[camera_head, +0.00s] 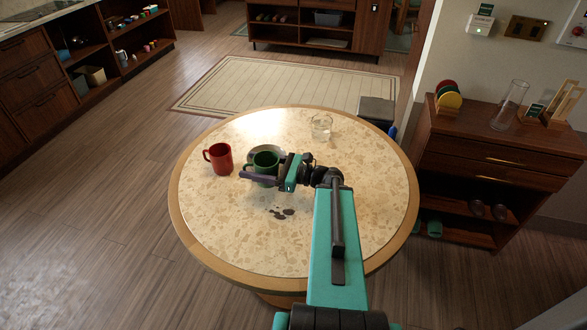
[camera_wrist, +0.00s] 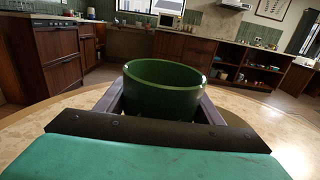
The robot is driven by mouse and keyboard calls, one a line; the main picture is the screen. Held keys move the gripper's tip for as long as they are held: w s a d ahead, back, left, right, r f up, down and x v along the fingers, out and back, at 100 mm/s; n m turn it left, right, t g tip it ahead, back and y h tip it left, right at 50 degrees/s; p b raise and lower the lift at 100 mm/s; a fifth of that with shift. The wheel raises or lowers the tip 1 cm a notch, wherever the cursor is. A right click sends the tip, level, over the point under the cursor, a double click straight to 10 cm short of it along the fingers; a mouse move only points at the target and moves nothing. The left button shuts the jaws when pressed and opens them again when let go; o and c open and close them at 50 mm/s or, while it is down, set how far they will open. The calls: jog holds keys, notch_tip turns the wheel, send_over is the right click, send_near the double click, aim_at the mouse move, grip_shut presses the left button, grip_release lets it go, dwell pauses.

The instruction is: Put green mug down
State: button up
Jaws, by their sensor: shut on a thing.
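The green mug (camera_head: 264,163) is upright over the left-middle part of the round table (camera_head: 330,235). My gripper (camera_head: 262,177) is shut on the green mug, with one finger along its near side. In the wrist view the green mug (camera_wrist: 163,88) sits between both fingers, its open rim facing up. Its base is hidden, so I cannot tell whether it touches the table. A pale dish, partly hidden, shows just behind the green mug.
A red mug (camera_head: 219,159) stands close to the left of the green mug. A clear glass (camera_head: 321,126) stands toward the table's back. Dark spots (camera_head: 281,213) mark the tabletop in front of the gripper.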

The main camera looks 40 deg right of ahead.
jog(key=s+d+f+m+t+h+p, duration=0.1)
jog(key=s+d+m+h, duration=0.3)
jog(key=s+d, duration=1.1)
jog(key=d+t+h, duration=0.1)
jog(key=d+h, duration=0.2)
jog(key=shift+m+t+p, duration=0.3)
jog(key=shift+m+t, duration=0.1)
jog(key=shift+f, duration=0.2)
jog(key=shift+w+d+f+b, duration=0.2)
jog(key=shift+w+d+b, duration=0.95)
jog(key=shift+w+b, duration=0.75)
jog(key=shift+w+d+f+b, duration=0.15)
jog(key=shift+w+d+b, duration=1.1)
jog(key=shift+w, duration=1.15)
jog(key=shift+w+d+f+b, duration=0.2)
jog(key=shift+w+d+b, duration=0.9)
jog(key=shift+w+b, duration=0.8)
jog(key=shift+w, duration=0.3)
